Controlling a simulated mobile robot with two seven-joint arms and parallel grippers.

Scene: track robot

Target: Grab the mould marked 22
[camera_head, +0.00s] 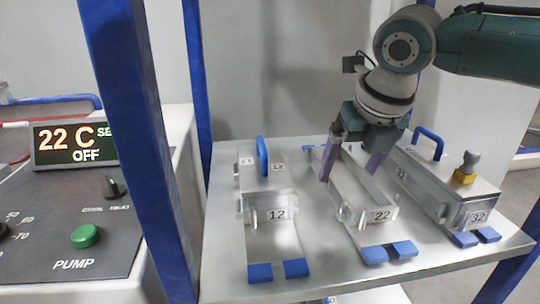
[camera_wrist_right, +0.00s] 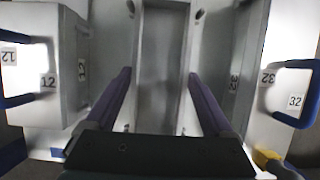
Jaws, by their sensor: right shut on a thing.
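The mould marked 22 (camera_head: 381,216) stands in the middle of the metal shelf, a grey open trough with blue feet at its near end. In the right wrist view its trough (camera_wrist_right: 160,60) runs between my fingers. My right gripper (camera_head: 350,168) reaches down over the mould's far part, with one purple finger at each side. It is shut on the mould, its fingers set wide apart; the right wrist view also shows the gripper (camera_wrist_right: 160,74). The mould appears to rest on the shelf. My left gripper is not in view.
The mould marked 12 (camera_head: 277,215) stands to the left and the mould marked 32 (camera_head: 478,217) to the right, both with blue handles. Blue posts (camera_head: 135,110) frame the metal shelf (camera_head: 320,262). A pump panel (camera_head: 75,239) with a display reading 22 C is at left.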

